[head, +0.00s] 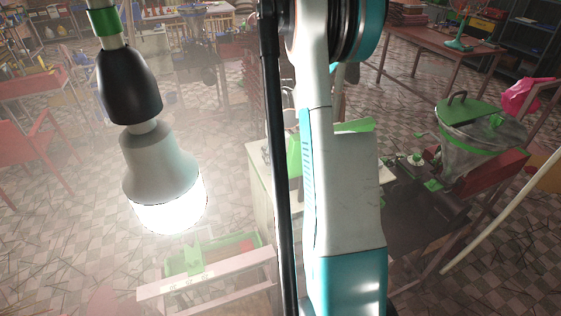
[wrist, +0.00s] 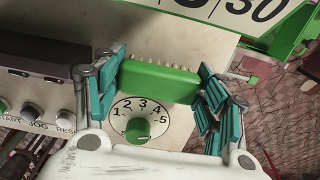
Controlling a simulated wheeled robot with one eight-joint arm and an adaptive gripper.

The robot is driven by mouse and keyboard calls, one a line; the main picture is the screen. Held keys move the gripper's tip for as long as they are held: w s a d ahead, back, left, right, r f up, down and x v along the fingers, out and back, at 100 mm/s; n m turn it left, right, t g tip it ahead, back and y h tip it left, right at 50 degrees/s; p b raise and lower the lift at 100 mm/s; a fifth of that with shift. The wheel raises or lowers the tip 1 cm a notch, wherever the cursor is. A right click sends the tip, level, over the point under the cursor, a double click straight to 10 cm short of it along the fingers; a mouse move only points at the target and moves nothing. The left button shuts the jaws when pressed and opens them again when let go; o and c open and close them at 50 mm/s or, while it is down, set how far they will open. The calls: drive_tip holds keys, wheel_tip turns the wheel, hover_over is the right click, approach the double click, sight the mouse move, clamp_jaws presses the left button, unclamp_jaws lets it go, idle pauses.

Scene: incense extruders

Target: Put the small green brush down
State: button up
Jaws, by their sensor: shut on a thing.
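The small green brush (wrist: 160,81) shows in the wrist view as a green block with a row of pale bristles along its far edge. My gripper (wrist: 161,86) has its teal fingers at the two ends of the brush and is shut on it. The brush is over a pale panel, just beyond a numbered dial with a green knob (wrist: 138,130). I cannot tell whether the brush touches the panel. In the head view my arm fills the middle, and neither the gripper nor the brush can be made out.
A control panel (wrist: 40,112) with several knobs and a dark box (wrist: 42,62) lies left in the wrist view. A green-edged number sign (wrist: 275,45) is at the top right. In the head view, a lit bulb (head: 160,180) hangs left and a green-lidded hopper (head: 470,130) stands right.

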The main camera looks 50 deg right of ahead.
sight(280, 156)
drive_tip(key=shift+f, duration=0.45)
drive_tip(key=shift+f, duration=0.15)
drive_tip(key=o, duration=1.2)
wheel_tip(280, 156, up, 12)
drive_tip(key=p, duration=0.1)
